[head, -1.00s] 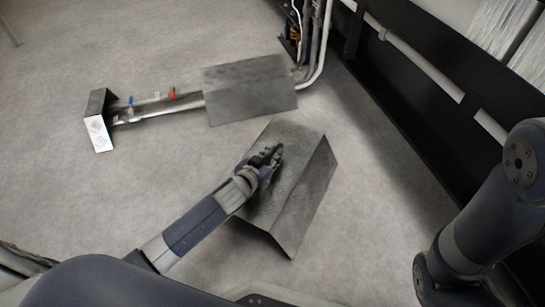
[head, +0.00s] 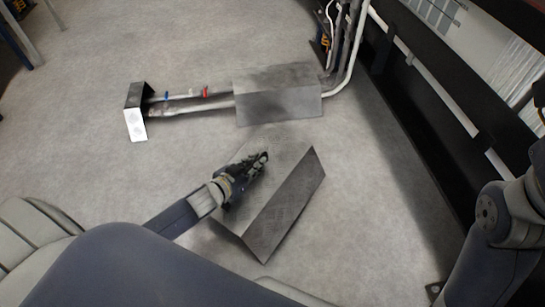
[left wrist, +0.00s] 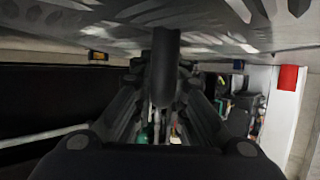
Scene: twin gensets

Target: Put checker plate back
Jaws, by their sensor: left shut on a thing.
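A bent grey checker plate (head: 283,207) is in the middle of the head view, near my base, tilted with one flange facing down to the right. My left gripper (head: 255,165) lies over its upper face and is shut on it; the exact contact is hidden. In the left wrist view the plate's patterned surface (left wrist: 230,28) fills the top, and a dark cylindrical bar (left wrist: 166,70) stands between the fingers of the left gripper (left wrist: 163,95). My right gripper is out of view; only its arm shows at the right.
A second checker plate (head: 277,97) covers part of the pipes (head: 190,103) on the floor beyond. A small folded bracket (head: 136,112) stands at their left end. A black rail (head: 440,130) runs along the right. Open floor (head: 110,180) lies to the left.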

